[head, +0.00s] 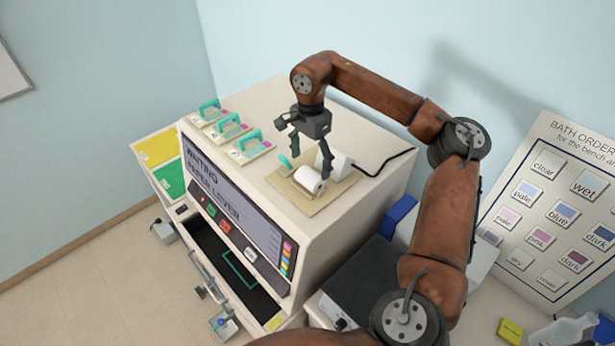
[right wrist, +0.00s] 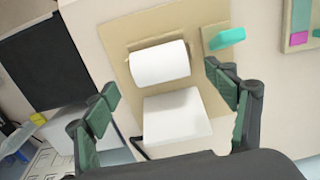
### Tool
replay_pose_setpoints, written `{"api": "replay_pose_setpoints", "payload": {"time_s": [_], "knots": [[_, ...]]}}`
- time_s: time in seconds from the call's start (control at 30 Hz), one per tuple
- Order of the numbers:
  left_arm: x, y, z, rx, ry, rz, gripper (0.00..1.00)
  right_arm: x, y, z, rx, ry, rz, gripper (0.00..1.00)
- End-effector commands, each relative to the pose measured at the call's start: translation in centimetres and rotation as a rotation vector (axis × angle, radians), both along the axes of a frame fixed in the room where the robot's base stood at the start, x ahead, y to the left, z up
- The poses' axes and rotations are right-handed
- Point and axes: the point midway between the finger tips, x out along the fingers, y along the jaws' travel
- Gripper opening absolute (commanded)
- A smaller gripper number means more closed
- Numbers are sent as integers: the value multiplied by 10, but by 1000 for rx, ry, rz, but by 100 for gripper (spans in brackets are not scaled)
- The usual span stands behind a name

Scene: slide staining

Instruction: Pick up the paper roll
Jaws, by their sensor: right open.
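The white paper roll (head: 308,179) lies on its side on a tan board on top of the big cream machine. In the right wrist view the roll (right wrist: 160,64) sits ahead of my fingers, near the top middle, with a white block (right wrist: 176,117) beside it. My right gripper (head: 310,166) is open above the board, its fingers apart and nothing between them. In the right wrist view the same gripper (right wrist: 156,92) shows its two fingers spread to either side, the roll lying beyond them. I cannot tell the exact height gap. My left gripper is not in view.
The cream machine (head: 350,205) has a screen on its front. Several teal-handled pieces (head: 209,108) stand along its top left. A small teal tab (head: 285,162) is beside the roll. A black cable (head: 385,160) runs off the right. A sign (head: 545,215) stands at right.

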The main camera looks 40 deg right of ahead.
Motion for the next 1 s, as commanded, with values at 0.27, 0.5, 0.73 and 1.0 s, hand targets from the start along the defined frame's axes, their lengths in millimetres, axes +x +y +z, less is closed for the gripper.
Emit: {"api": "replay_pose_setpoints", "payload": {"time_s": [0.27,0.5,0.73,1.0], "knots": [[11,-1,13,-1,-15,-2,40,1,0,-38,0,1,1,78],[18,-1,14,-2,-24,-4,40,2,1,-49,1,-1,3,78],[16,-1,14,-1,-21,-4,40,2,1,-48,1,-1,4,70],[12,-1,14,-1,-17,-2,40,2,1,-48,1,-1,4,51]]}}
